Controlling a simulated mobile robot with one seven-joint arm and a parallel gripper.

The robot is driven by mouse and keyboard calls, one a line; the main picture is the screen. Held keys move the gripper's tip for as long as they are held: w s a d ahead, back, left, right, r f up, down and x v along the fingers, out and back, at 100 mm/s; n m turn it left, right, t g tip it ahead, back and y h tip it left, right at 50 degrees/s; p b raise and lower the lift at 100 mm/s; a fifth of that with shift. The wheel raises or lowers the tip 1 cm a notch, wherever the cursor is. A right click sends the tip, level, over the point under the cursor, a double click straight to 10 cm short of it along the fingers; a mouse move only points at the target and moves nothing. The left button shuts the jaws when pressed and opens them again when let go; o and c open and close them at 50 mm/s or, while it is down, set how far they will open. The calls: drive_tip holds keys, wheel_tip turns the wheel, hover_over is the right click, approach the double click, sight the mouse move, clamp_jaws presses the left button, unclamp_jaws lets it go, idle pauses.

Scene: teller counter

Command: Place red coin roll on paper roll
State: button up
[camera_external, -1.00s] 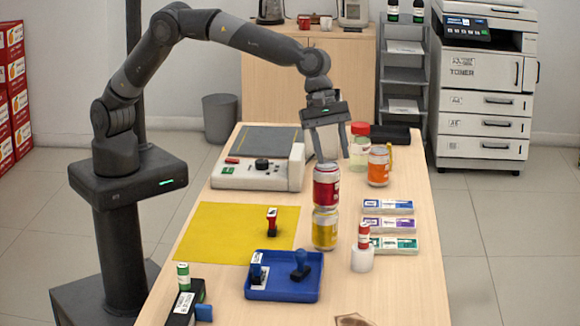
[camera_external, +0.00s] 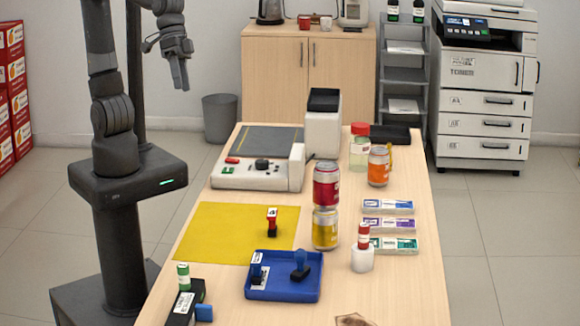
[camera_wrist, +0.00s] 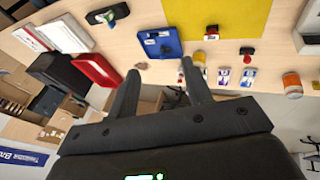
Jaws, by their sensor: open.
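The red coin roll (camera_external: 364,236) stands upright on top of the white paper roll (camera_external: 362,258), on the right side of the counter in the external view. It touches the paper roll and looks straight. My gripper (camera_external: 181,76) is far from both, raised at the upper left beyond the counter's left side. In the wrist view my gripper (camera_wrist: 160,69) has its two fingers spread apart with nothing held between them. Small red and white items lie past the fingers in the wrist view, too small to tell apart surely.
Stacked red and yellow cans (camera_external: 325,187) stand left of the rolls. A blue stamp tray (camera_external: 283,293), yellow mat (camera_external: 220,222) and red-handled stamp (camera_external: 271,220) are nearer left.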

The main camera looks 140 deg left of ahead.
drive_tip(key=s+d+f+m, duration=0.1)
drive_tip(key=s+f+m, duration=0.1)
drive_tip(key=s+m, duration=0.1)
drive_tip(key=s+d+f+m, duration=0.1)
drive_tip(key=s+m, duration=0.2)
drive_tip(key=s, duration=0.3)
drive_tip(key=s+d+f+m+y, duration=0.1)
drive_tip(key=s+f+m, duration=0.1)
drive_tip(key=s, duration=0.2)
drive_tip(key=shift+s+d+f+m, duration=0.15)
drive_tip(key=shift+s+f+m, duration=0.15)
drive_tip(key=shift+s+m, duration=0.1)
